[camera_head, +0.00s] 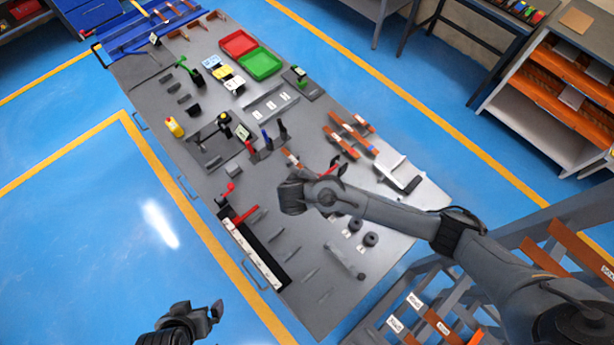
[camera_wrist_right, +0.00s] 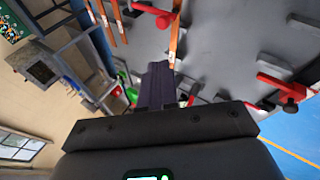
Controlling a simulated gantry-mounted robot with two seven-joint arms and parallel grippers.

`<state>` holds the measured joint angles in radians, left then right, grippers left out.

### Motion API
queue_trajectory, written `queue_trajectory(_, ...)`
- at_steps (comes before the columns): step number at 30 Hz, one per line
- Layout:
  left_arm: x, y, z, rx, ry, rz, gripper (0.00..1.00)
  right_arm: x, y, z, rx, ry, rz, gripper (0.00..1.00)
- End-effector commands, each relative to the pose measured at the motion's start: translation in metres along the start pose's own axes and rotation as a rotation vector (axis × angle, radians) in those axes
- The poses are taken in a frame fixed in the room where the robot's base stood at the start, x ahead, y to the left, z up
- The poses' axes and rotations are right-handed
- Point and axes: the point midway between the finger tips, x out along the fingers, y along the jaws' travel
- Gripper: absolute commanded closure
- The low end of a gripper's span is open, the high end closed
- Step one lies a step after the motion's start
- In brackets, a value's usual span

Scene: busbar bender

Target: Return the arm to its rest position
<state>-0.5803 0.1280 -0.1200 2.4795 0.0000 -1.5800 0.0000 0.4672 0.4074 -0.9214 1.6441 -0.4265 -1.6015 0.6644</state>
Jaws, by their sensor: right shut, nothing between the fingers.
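My right arm (camera_head: 390,212) comes in from the right and reaches over the grey workbench (camera_head: 310,235). Its wrist (camera_head: 294,196) is above the middle of the bench, and its fingers are hard to make out in the head view. In the right wrist view my right gripper (camera_wrist_right: 158,80) is shut and empty, with its dark fingers together. A copper bar (camera_wrist_right: 175,38) shows just beyond the fingertips; I cannot tell the gap between them. My left gripper (camera_head: 200,318) is at the bottom edge, over the blue floor and off the bench; its opening is unclear.
Copper bars (camera_head: 340,142), a white block (camera_head: 392,166), upright-handled tools (camera_head: 268,140) and black round parts (camera_head: 371,239) surround the right wrist. Red (camera_head: 239,43) and green (camera_head: 261,63) trays lie farther back. A rack of bars (camera_head: 430,315) stands at lower right. Floor left of the bench is clear.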

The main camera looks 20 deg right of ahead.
Motion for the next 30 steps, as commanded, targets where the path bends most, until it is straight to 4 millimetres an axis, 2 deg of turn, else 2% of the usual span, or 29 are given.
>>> queue_trajectory(5, 0.000, 0.000, 0.000, -0.001, 0.001, 0.001, 0.00, 0.001, -0.001, 0.001, -0.001, -0.002, -0.002, 1.00)
queue_trajectory(8, -0.002, 0.001, -0.001, -0.003, 0.001, 0.002, 0.00, 0.003, -0.010, 0.010, -0.009, -0.016, -0.015, 1.00)
queue_trajectory(11, -0.004, 0.001, -0.002, -0.006, 0.002, 0.005, 0.00, 0.006, -0.034, 0.029, -0.027, -0.047, -0.049, 1.00)
queue_trajectory(14, -0.009, 0.002, -0.004, -0.010, 0.003, 0.008, 0.00, 0.006, -0.072, 0.062, -0.033, -0.101, -0.121, 1.00)
queue_trajectory(18, -0.018, 0.003, -0.007, -0.014, 0.004, 0.011, 0.00, -0.020, -0.127, 0.105, 0.034, -0.159, -0.269, 1.00)
queue_trajectory(21, -0.024, 0.002, -0.009, -0.013, 0.004, 0.011, 0.00, -0.049, -0.150, 0.128, 0.138, -0.189, -0.377, 1.00)
queue_trajectory(24, -0.029, 0.002, -0.010, -0.012, 0.003, 0.010, 0.00, -0.077, -0.156, 0.149, 0.250, -0.214, -0.467, 1.00)
queue_trajectory(26, -0.032, 0.001, -0.011, -0.011, 0.003, 0.009, 0.00, -0.093, -0.151, 0.161, 0.319, -0.224, -0.506, 1.00)
queue_trajectory(30, -0.038, 0.000, -0.013, -0.007, 0.003, 0.006, 0.00, -0.120, -0.118, 0.188, 0.468, -0.228, -0.548, 1.00)
